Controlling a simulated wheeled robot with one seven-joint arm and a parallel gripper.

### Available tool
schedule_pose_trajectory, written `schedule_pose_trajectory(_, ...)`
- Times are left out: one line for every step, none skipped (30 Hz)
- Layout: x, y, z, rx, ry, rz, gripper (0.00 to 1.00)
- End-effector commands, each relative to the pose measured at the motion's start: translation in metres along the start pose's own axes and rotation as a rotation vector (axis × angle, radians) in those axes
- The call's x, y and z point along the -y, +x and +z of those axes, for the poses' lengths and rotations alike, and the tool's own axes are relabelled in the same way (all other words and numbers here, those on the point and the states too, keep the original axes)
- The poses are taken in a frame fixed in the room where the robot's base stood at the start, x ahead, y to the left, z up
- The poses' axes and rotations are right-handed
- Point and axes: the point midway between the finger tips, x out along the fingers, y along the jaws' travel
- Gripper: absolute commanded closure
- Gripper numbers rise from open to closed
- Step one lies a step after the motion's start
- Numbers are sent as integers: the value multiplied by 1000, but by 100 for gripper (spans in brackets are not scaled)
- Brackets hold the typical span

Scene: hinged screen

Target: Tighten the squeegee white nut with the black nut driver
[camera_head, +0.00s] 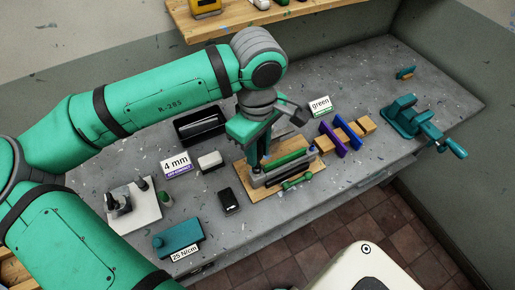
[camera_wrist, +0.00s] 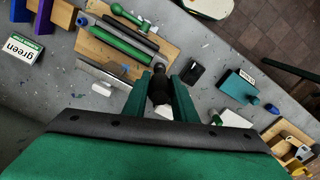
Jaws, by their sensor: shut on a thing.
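My gripper (camera_head: 259,156) is over the left part of a wooden board (camera_head: 246,187) in the head view. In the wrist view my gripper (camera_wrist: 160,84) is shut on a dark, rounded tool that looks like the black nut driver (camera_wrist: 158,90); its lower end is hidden. The squeegee assembly (camera_head: 285,164), with green and grey bars, lies on the board beside the fingers. I cannot make out the white nut, or whether the driver touches anything.
A "green" sign (camera_head: 320,106), purple and blue upright plates (camera_head: 340,138) and a teal vise (camera_head: 412,122) stand to the right. A black tray (camera_head: 202,124), a "4 mm" sign (camera_head: 176,165), a black device (camera_head: 229,201) and a teal box (camera_head: 177,239) lie left.

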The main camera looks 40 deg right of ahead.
Motion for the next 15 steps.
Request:
schedule_pose_trajectory(0,0,0,0,0,0,98)
schedule_pose_trajectory(0,0,0,0,0,0,98)
schedule_pose_trajectory(0,1,0,0,0,0,98)
schedule_pose_trajectory(0,1,0,0,0,0,98)
schedule_pose_trajectory(0,2,0,0,0,0,98)
schedule_pose_trajectory(0,3,0,1,0,0,98)
schedule_pose_trajectory(0,3,0,1,0,0,98)
schedule_pose_trajectory(0,4,0,1,0,0,98)
schedule_pose_trajectory(0,5,0,1,0,0,98)
schedule_pose_trajectory(0,6,0,1,-1,0,98)
schedule_pose_trajectory(0,7,0,0,-1,0,98)
schedule_pose_trajectory(0,8,0,0,-1,0,98)
schedule_pose_trajectory(0,9,0,0,-1,0,98)
schedule_pose_trajectory(0,9,0,0,-1,0,98)
schedule_pose_trajectory(0,10,0,0,-1,0,98)
